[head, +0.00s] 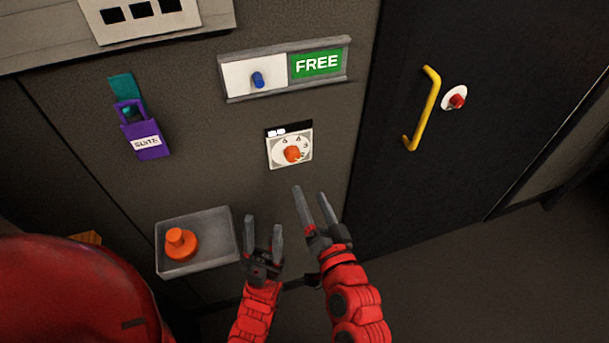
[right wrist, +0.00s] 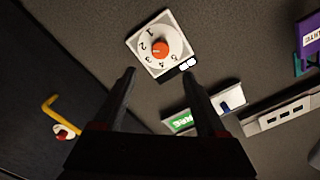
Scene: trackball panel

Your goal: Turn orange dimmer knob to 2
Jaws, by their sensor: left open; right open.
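The orange dimmer knob (head: 292,154) sits at the centre of a white numbered dial plate (head: 275,160) on the grey-brown wall panel. The right wrist view shows the knob (right wrist: 160,49) and the dial numbers around it more closely. I cannot tell for sure which number the knob points to. My right gripper (head: 309,191) is open and empty, below the dial and apart from it. Its two fingers show in the right wrist view (right wrist: 158,80), with the dial beyond their tips. My left gripper (head: 263,223) is open and empty, lower and to the left, beside the grey tray.
A grey tray (head: 215,222) with an orange knob-like piece (head: 180,244) stands at lower left. A FREE sign with a blue slider (head: 258,80) is above the dial. A purple padlock (head: 145,140) hangs at left. A yellow handle (head: 425,108) and red knob (head: 457,101) are on the dark door.

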